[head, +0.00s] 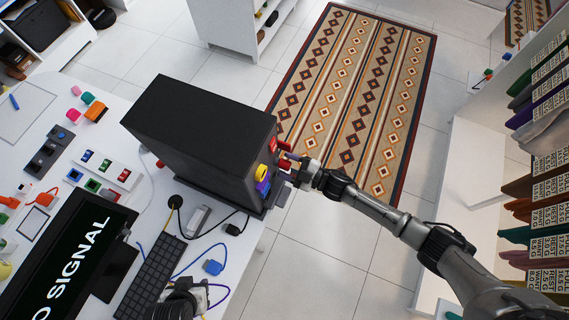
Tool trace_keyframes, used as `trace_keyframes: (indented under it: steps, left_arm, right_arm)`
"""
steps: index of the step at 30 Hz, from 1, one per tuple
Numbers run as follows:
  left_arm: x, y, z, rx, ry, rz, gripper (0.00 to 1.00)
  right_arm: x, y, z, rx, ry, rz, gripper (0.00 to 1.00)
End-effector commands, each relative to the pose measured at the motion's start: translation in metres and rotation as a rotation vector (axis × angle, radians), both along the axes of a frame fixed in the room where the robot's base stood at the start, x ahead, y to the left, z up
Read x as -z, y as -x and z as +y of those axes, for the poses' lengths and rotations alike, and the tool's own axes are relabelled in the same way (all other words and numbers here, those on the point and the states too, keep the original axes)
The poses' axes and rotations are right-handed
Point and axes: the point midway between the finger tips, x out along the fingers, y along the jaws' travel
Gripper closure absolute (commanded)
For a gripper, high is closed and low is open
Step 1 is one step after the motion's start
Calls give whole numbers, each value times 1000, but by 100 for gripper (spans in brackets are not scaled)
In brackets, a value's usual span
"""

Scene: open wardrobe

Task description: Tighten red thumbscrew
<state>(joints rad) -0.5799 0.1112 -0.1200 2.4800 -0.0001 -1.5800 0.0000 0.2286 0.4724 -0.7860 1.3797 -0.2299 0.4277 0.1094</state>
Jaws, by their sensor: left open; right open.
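A black computer case (200,135) stands on the white desk. Small red pieces (272,145) show at its right side near my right gripper; I cannot tell which is the red thumbscrew. My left gripper (186,288) appears at the bottom edge, over the desk near the keyboard, open and partly cut off.
A monitor reading "NO SIGNAL" (70,262), a black keyboard (152,280) and loose cables crowd the desk. Small coloured parts lie to the left. A wardrobe with hanging labelled items (550,190) is at the right. The floor with a patterned rug (350,95) is clear.

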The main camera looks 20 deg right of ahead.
Motion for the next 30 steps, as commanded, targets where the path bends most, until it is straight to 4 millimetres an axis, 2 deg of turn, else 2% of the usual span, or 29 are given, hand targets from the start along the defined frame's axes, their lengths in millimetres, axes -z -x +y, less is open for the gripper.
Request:
trace_keyframes:
  steps: [4,15,30]
  left_arm:
    - [8,0,0,2,-2,0,57]
    - [38,0,4,8,-13,0,57]
    - [74,0,2,6,-8,0,57]
  right_arm:
    - [3,0,0,0,77,-96,43]
    - [4,0,0,1,461,-561,43]
    - [3,0,0,1,857,-1044,43]
